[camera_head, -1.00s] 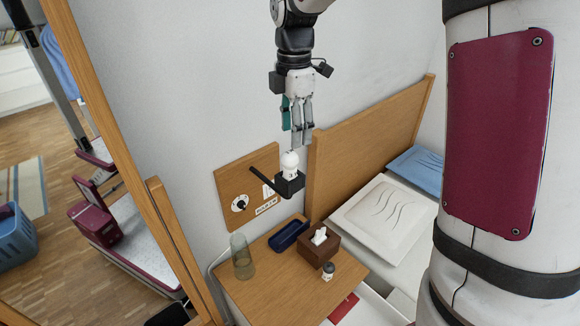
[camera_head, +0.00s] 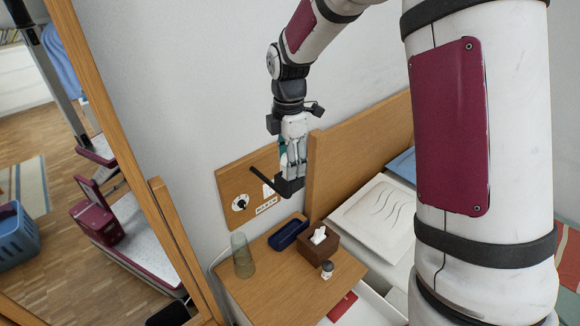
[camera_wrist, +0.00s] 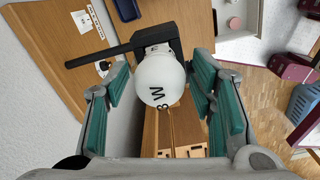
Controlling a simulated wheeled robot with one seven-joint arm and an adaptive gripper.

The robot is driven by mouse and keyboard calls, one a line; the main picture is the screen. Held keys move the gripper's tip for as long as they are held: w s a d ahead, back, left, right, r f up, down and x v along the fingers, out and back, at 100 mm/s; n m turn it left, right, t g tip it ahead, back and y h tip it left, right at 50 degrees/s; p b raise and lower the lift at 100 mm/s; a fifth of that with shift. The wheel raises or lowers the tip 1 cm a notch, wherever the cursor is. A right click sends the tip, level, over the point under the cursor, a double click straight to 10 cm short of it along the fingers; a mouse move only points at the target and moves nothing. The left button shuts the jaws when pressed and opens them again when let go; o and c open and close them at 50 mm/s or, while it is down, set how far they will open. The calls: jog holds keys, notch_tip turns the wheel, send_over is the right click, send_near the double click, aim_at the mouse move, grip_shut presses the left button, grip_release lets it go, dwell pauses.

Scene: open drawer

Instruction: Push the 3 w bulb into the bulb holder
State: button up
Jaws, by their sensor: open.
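The 3 w bulb (camera_wrist: 160,80) is a white round bulb marked "3 W", seen from above in the wrist view. It sits upright in the black bulb holder (camera_wrist: 168,42), which is on a dark arm from the wooden wall panel; how deep its base sits is hidden. The holder also shows in the head view (camera_head: 290,187). My gripper (camera_head: 292,172) points down over the holder, its fingers around the bulb. In the wrist view my green-padded fingers stand on both sides of the bulb, open, with gaps. The bulb is mostly hidden by the fingers in the head view.
The wooden wall panel (camera_head: 232,183) with a dial is behind the holder, and the wooden headboard (camera_head: 340,160) is close to its right. Below, the nightstand (camera_head: 272,282) carries a glass (camera_head: 243,262), a blue tray (camera_head: 289,234) and a tissue box (camera_head: 318,246).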

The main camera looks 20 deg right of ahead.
jog(key=shift+f, duration=0.85)
jog(key=c, duration=1.2)
jog(key=shift+r, duration=0.85)
notch_tip(320, 180, up, 2)
jog(key=shift+r+b, duration=0.1)
jog(key=shift+b, duration=0.2)
jog(key=s, duration=0.5)
jog(key=s+d, duration=0.1)
jog(key=s, duration=0.4)
jog(key=s+r, duration=0.1)
jog(key=s, duration=0.5)
jog(key=shift+d+r, duration=0.1)
jog(key=shift+d, duration=0.1)
